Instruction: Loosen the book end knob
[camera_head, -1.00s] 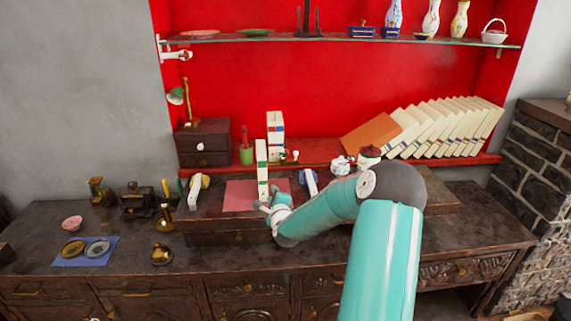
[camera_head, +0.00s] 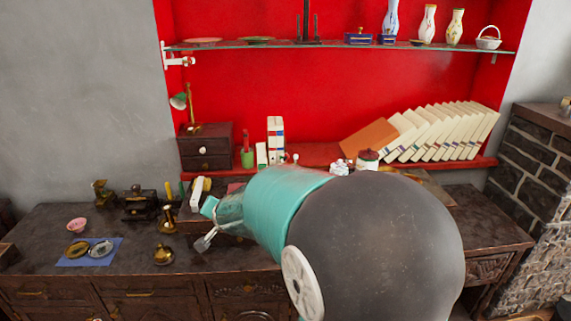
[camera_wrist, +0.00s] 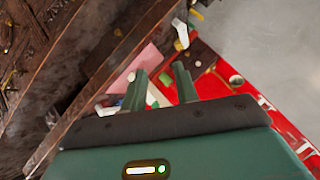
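My gripper (camera_head: 208,225) is at the left end of my arm, above the desk front. In the wrist view my gripper (camera_wrist: 161,70) has its two green fingers apart, with nothing clearly held. A white upright piece (camera_head: 197,192), possibly a book end, stands on the raised desk section left of my arm. It appears to be the white piece (camera_wrist: 181,36) beyond the fingers in the wrist view. A pale book-like block (camera_wrist: 157,97) shows between the fingers, farther off. My arm hides most of the raised section. I cannot clearly make out the knob.
A row of leaning books (camera_head: 440,130) and a small drawer box (camera_head: 206,148) stand at the back. Brass items, including a small bell-like one (camera_head: 163,254), and a blue mat (camera_head: 90,252) with two dishes are on the left.

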